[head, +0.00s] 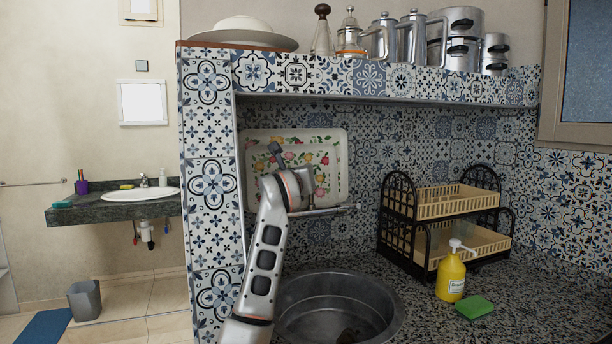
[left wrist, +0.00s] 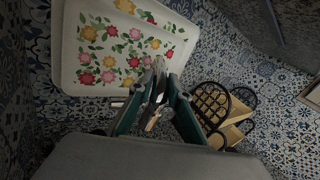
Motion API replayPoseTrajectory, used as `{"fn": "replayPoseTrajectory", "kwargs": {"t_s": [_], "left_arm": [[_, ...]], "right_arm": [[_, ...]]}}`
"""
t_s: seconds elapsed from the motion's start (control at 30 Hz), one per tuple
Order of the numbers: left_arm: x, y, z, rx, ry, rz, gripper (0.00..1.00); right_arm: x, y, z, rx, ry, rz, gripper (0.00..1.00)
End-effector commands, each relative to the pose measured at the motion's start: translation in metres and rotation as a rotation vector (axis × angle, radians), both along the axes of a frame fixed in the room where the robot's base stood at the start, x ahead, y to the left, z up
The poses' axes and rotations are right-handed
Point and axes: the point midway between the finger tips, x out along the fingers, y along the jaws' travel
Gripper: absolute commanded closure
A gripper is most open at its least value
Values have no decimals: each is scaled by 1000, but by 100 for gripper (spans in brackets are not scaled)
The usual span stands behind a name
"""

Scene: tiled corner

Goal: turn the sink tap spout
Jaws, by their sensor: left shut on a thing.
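The sink tap spout (head: 338,210) shows in the head view as a silver tube running sideways above the round metal sink (head: 340,291), in front of the tiled wall. My left gripper (head: 307,186) is at the tap, in front of the flowered tray, and my wrist hides part of both. In the left wrist view, the two green-sided fingers of my left gripper (left wrist: 158,92) are shut on a grey metal part of the tap (left wrist: 158,67) between their tips. Exactly where they grip along the spout is hard to tell. My right gripper is not in view.
The flowered tray (head: 331,155) leans on the wall behind the tap. A black dish rack (head: 405,222), a yellow soap bottle (head: 451,277) and a green sponge (head: 474,307) stand right of the sink. A tiled shelf (head: 375,82) holding pots is above.

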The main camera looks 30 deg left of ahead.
Motion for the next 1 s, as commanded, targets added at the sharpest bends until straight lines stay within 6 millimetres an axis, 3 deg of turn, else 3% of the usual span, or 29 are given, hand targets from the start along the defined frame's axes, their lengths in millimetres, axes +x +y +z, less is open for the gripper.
{"fn": "replayPoseTrajectory", "kwargs": {"t_s": [0.47, 0.5, 0.57, 1.0], "left_arm": [[0, 7, 0, 0, 0, 4, 100], [0, 7, 0, 0, 0, 4, 80], [0, 6, 0, 0, 0, 3, 67], [-4, 1, 0, 1, -1, -2, 67]], "right_arm": [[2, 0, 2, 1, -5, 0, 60], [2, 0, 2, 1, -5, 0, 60], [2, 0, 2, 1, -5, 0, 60], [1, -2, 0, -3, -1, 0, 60]]}}
